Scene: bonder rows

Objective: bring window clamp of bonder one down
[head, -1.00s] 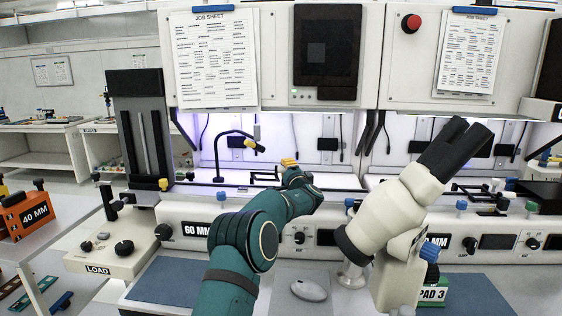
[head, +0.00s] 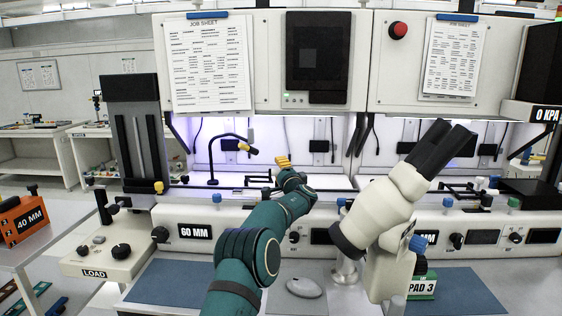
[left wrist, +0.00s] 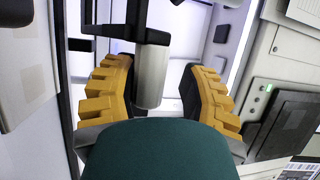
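Bonder one, the bench unit with the 60 MM label (head: 195,231), stands ahead of me. My left gripper (head: 283,161) is over the back of its work area. In the left wrist view, the yellow fingers of my left gripper (left wrist: 157,68) are apart, with a grey cylinder (left wrist: 151,77) hanging on a black bracket (left wrist: 132,35) between them. I cannot tell whether they touch it. A low black frame (head: 258,181) shows just left of the gripper in the head view; I cannot tell for sure which part is the window clamp. My right gripper is not in view.
A black gooseneck (head: 212,160) with a yellow tip stands left of the gripper. A white microscope (head: 393,205) with black eyepieces stands to the right. A LOAD box (head: 110,250) sits at left, a grey mouse (head: 304,287) in front.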

